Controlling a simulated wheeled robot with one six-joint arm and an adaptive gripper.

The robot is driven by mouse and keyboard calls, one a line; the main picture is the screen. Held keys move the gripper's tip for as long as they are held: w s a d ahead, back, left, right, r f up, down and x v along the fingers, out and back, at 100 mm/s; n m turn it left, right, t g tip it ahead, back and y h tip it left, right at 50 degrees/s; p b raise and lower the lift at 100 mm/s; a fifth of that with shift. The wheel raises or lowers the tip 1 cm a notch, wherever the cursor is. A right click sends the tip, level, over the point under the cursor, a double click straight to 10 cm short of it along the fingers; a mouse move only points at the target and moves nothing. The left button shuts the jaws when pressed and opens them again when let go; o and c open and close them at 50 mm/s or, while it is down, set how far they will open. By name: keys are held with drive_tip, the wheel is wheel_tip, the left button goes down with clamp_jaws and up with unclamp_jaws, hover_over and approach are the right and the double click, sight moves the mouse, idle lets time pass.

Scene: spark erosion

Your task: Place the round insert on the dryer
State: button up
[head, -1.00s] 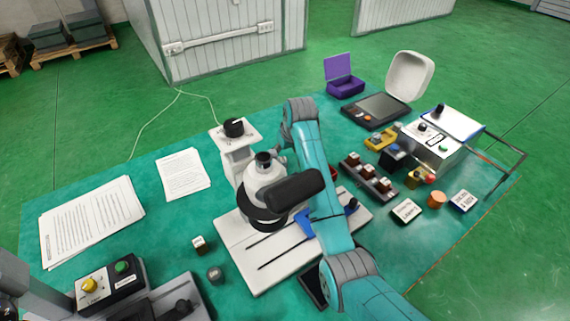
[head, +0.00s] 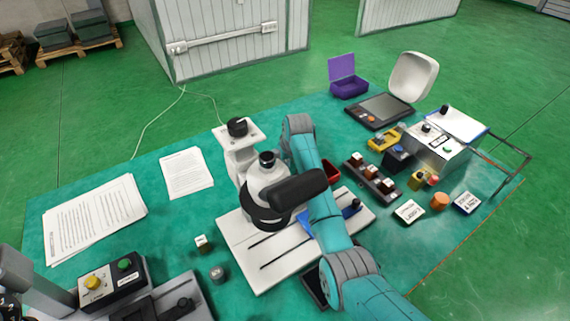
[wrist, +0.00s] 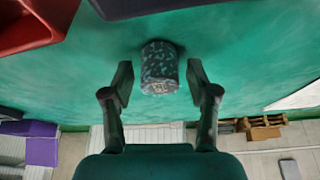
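A grey speckled round piece (wrist: 159,68), short and cylindrical, stands on the green table in the wrist view; it looks like the round insert. My gripper (wrist: 159,84) is open, with one finger on each side of the piece and a gap at both sides. In the head view my arm and the white machine hide the gripper and this piece. A similar small grey cylinder (head: 217,274) stands at the front left of the white slotted plate. I cannot tell for sure which device is the dryer.
A red bin (wrist: 30,22) is close to the gripper in the wrist view, with a dark object beside it. A white machine (head: 263,180) stands by my arm. A rack of small blocks (head: 371,181), a metal control box (head: 436,150) and label cards (head: 408,211) are to the right.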

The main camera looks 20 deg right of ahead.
drive_tip(key=c, duration=0.8)
clamp_jaws()
drive_tip(key=shift+r, duration=0.15)
